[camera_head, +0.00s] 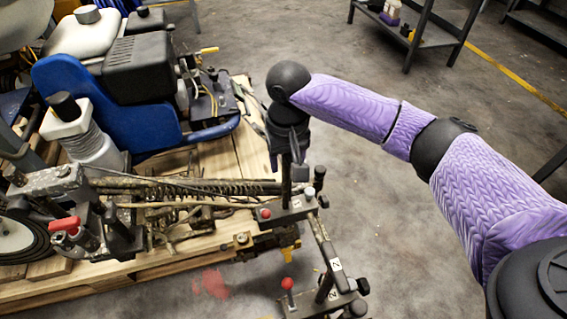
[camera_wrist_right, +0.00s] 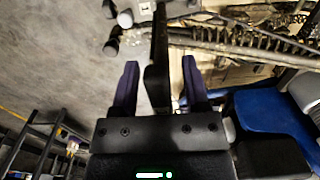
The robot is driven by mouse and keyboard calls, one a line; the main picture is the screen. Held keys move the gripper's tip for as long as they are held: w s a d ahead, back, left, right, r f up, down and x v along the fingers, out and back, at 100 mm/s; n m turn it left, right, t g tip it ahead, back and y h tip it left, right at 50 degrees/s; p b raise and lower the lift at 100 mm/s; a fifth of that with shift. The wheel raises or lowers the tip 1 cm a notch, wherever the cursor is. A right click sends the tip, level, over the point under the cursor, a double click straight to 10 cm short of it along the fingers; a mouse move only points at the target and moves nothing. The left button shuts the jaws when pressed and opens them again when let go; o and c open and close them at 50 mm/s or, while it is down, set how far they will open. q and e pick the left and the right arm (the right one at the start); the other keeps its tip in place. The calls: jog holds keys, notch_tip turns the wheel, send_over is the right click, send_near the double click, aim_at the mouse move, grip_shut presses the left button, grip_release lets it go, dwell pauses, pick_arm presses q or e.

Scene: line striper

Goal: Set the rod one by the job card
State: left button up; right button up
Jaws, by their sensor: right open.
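My right gripper (camera_head: 287,158) points down over the front of the line striper and is open. It also shows in the right wrist view (camera_wrist_right: 160,80), its two fingers apart on either side of a dark upright rod (camera_wrist_right: 160,50). In the head view this rod (camera_head: 286,186) rises from a dark clamp block (camera_head: 285,210) with a red-knobbed lever (camera_head: 265,213). A second block with a red-knobbed lever (camera_head: 287,284) is nearer, at the bottom. No job card is readable. My left gripper is not in view.
The line striper, with a blue body (camera_head: 100,95), stands on a wooden pallet (camera_head: 240,150) at left. A metal bar with small white labels (camera_head: 335,264) joins the two blocks. A dark shelf (camera_head: 430,35) stands at the back. Concrete floor right of the pallet is clear.

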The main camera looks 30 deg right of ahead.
jog(key=shift+r, duration=0.2)
jog(key=shift+c, duration=0.3)
grip_shut()
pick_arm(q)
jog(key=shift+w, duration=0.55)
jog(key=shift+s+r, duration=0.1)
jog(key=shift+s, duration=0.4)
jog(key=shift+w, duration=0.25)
